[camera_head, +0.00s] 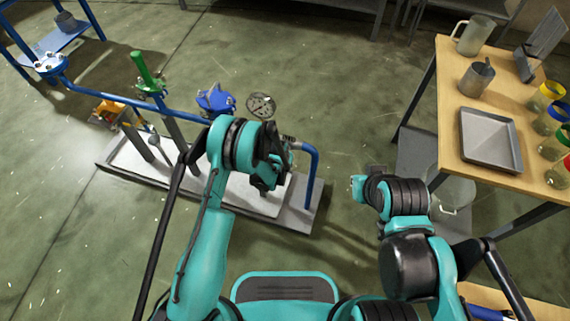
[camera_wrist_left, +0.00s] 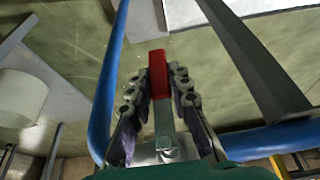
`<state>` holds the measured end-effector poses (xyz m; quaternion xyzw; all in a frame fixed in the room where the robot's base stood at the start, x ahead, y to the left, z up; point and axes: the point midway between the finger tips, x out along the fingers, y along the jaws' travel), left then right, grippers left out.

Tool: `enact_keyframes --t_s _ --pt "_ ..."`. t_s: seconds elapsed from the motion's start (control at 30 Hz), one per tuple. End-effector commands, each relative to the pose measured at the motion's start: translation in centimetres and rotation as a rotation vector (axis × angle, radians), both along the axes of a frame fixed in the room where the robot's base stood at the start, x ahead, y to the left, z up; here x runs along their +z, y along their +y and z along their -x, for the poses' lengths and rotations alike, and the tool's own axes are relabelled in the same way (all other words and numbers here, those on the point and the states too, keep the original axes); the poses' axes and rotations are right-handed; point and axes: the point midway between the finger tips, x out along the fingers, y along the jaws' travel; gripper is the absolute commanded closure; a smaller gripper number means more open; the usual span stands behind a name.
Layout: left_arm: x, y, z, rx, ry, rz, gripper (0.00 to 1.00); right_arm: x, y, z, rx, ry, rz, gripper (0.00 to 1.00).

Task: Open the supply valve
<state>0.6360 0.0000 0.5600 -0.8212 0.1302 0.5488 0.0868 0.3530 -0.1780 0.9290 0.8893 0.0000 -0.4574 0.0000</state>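In the left wrist view a lever with a red grip (camera_wrist_left: 158,75) and a grey metal stem (camera_wrist_left: 164,118) stands between the two fingers of my left gripper (camera_wrist_left: 160,84). A finger lies on each side of the lever, with narrow gaps showing, so the gripper looks open around it. In the head view my left gripper (camera_head: 268,174) is at the right end of the blue pipe rig (camera_head: 180,110), and the red grip is hidden there. My right gripper (camera_head: 358,186) is to the right of the rig, apart from it; its fingers are too small to read.
The rig stands on a low grey base (camera_head: 300,213) and carries a green-handled valve (camera_head: 147,72), a blue valve (camera_head: 215,99) and a gauge (camera_head: 261,105). A wooden table (camera_head: 450,130) with a tray (camera_head: 490,138), mugs and jars is at the right. Open floor lies behind the rig.

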Motion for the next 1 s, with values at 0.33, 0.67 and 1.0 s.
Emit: enact_keyframes --t_s 0.33,0.67,1.0 --pt "0.0 -0.1 0.0 0.002 0.011 0.034 1.0 0.0 0.0 0.0 0.0 0.0 0.0 1.0" --pt "0.2 -1.1 0.3 0.003 0.072 0.226 1.0 0.0 0.0 0.0 0.0 0.0 0.0 1.0" --pt "0.7 -2.5 0.7 0.003 0.146 0.455 1.0 0.0 0.0 0.0 0.0 0.0 0.0 1.0"
